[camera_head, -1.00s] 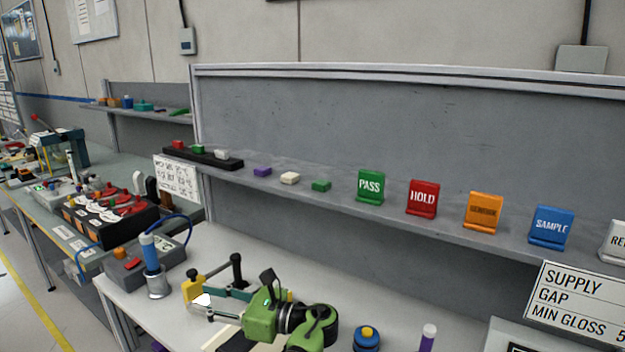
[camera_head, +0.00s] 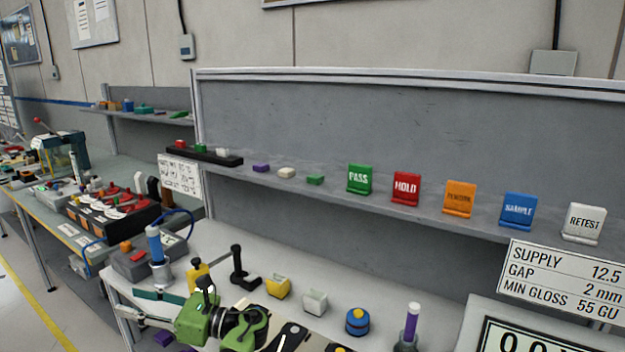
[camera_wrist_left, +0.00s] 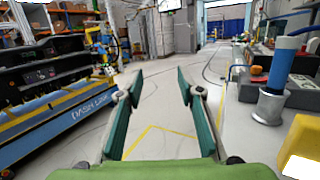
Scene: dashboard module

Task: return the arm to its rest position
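My left arm comes in at the bottom of the head view, with a green wrist body. Its left gripper (camera_head: 138,303) points left, by the left end of the white bench (camera_head: 232,262). In the left wrist view the two teal fingers of the gripper (camera_wrist_left: 158,85) stand wide apart. Nothing is between them, and the floor with a yellow line shows through the gap. My right gripper is not in view.
A blue-topped cylinder in a metal cup (camera_head: 158,258) stands close behind the gripper. A yellow block (camera_head: 278,287), a white block (camera_head: 315,302) and a blue pot (camera_head: 357,321) stand right of the arm. Coloured signs line the shelf (camera_head: 330,193).

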